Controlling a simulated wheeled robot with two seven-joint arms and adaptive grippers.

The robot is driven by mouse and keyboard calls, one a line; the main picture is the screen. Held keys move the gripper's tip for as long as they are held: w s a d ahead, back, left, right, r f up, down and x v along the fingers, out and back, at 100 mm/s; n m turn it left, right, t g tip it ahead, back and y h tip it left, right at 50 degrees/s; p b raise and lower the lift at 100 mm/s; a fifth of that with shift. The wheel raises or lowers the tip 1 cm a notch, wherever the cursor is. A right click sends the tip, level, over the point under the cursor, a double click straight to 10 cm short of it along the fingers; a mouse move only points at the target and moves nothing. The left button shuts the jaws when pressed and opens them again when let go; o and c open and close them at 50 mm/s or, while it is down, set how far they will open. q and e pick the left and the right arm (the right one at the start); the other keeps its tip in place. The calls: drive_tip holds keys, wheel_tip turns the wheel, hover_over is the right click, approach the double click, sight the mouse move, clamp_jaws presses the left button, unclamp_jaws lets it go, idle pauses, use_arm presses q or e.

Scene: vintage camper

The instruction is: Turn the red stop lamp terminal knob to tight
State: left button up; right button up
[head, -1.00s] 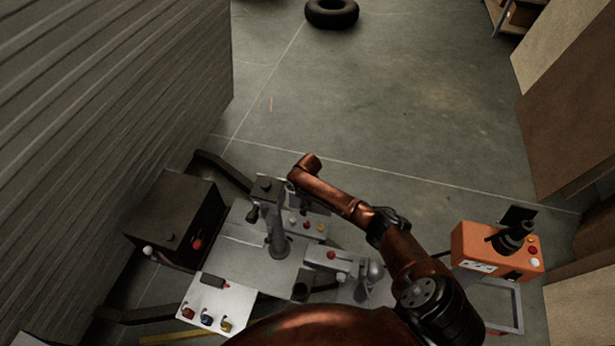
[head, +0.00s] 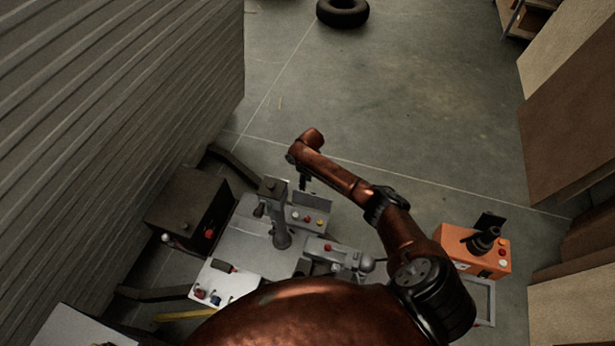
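Several red knobs show, and none can be read as the stop lamp terminal. One red knob (head: 200,293) sits at the left of a row with a blue knob (head: 216,299) on a white panel at the workbench's front. My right gripper (head: 303,185) hangs below the copper wrist, behind the column and near that box. It is small and dark; its finger opening and any contact are unclear. My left gripper is not in view.
The grey workbench (head: 250,250) carries an upright grey column (head: 281,230). A dark box (head: 187,205) stands left by the ribbed wall. An orange box (head: 468,243) with a black lever stands right. A tyre (head: 342,12) lies far off; the floor between is clear.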

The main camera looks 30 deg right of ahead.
drive_tip(key=shift+r+p, duration=0.35)
drive_tip(key=shift+r, duration=0.4)
